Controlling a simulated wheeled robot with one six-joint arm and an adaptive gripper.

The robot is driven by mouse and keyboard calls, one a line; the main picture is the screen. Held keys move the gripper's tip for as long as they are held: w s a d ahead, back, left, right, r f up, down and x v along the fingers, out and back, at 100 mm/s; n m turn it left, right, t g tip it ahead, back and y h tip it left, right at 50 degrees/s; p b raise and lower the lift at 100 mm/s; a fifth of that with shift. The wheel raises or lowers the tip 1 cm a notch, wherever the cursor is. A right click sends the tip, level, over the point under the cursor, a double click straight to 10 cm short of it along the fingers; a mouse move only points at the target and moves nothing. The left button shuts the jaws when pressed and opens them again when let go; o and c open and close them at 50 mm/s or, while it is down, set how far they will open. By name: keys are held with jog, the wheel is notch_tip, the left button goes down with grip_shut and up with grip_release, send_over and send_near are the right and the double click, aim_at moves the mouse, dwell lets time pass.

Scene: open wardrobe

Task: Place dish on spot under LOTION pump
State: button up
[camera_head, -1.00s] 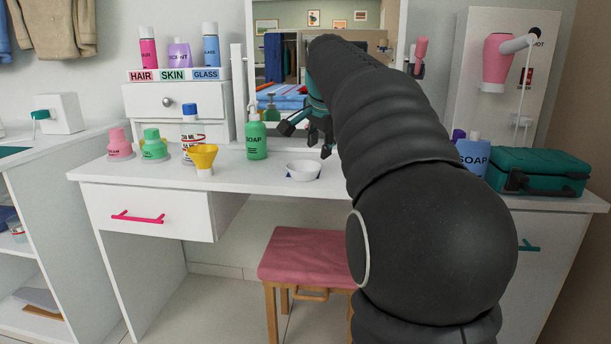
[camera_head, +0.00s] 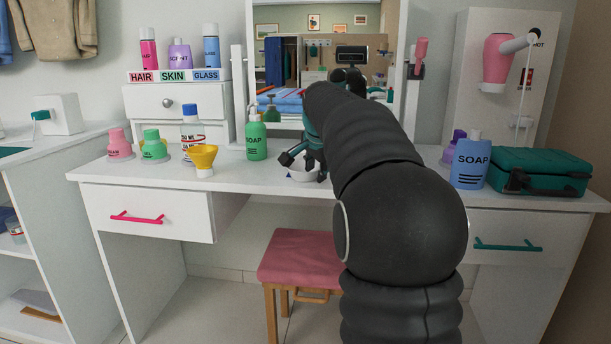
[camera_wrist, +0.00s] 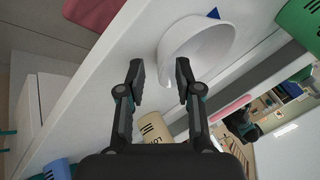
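The white dish (camera_head: 303,175) sits on the desk near its front edge, partly hidden by my gripper. It also shows in the wrist view (camera_wrist: 205,42), just beyond the fingertips. A small blue triangular mark (camera_wrist: 213,13) shows at its edge. My gripper (camera_wrist: 160,72) is open with nothing held; the dish's near rim is close to the right finger, and I cannot tell if they touch. A tan bottle (camera_wrist: 155,128) with partly hidden lettering shows behind the fingers in the wrist view; its pump is not visible. In the head view, my gripper (camera_head: 303,163) is at the dish.
A green soap pump bottle (camera_head: 257,140) stands behind and left of the dish. A yellow funnel (camera_head: 202,158) is further left. A blue soap bottle (camera_head: 470,163) and a teal case (camera_head: 540,172) stand at right. A pink stool (camera_head: 300,257) is below the desk.

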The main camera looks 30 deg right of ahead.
grip_shut()
jog(key=shift+r, duration=0.2)
